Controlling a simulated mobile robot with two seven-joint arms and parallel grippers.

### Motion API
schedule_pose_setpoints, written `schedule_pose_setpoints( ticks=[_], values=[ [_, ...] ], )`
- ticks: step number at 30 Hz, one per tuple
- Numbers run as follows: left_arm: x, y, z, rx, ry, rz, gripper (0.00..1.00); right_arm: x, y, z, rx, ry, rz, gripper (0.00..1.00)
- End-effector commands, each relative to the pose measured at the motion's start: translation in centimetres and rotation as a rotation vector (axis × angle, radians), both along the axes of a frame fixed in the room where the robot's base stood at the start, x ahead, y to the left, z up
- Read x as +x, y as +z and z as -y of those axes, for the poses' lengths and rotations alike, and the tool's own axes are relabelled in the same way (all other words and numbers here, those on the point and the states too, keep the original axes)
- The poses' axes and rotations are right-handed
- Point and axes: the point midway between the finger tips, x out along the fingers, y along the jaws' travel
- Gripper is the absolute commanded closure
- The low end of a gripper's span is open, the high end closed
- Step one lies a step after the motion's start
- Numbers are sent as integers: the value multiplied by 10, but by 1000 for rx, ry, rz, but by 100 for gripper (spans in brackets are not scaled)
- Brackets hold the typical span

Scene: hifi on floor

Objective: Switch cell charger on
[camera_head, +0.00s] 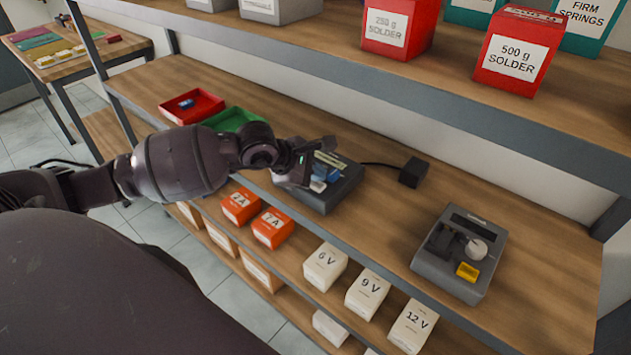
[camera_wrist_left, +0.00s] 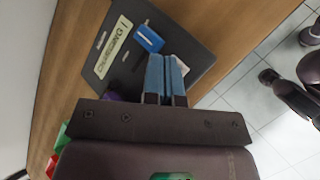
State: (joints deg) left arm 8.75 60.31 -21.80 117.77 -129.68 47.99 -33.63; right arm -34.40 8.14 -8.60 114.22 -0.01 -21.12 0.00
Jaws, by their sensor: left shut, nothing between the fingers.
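The cell charger (camera_head: 342,188) is a dark grey box on the middle shelf, partly hidden by my left gripper in the head view. In the left wrist view, the charger (camera_wrist_left: 190,45) has a pale display strip (camera_wrist_left: 114,47) that appears to read "CHARGING" and a final mark. A blue block with a white line, seemingly the switch (camera_wrist_left: 149,38), is on its top face. My left gripper (camera_wrist_left: 165,62) is shut and empty, its blue fingertips together over the charger just beside the blue block. I cannot tell whether they touch it. My right gripper is not in view.
A black power adapter (camera_head: 413,172) is cabled to the charger's right. A grey device (camera_head: 455,285) with a yellow part stands farther right. Red (camera_head: 190,106) and green (camera_head: 232,119) trays lie to the left. The upper shelf with solder boxes (camera_head: 518,50) overhangs behind.

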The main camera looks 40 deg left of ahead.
Motion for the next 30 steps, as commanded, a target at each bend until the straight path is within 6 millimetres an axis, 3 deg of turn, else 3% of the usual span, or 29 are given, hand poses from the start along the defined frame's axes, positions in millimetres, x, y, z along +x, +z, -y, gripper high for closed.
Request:
schedule_pose_setpoints(
  ticks=[8,30],
  values=[
    [0,4,0,1,0,1,100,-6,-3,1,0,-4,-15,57],
    [0,60,0,0,0,0,100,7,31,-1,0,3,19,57]
  ],
)
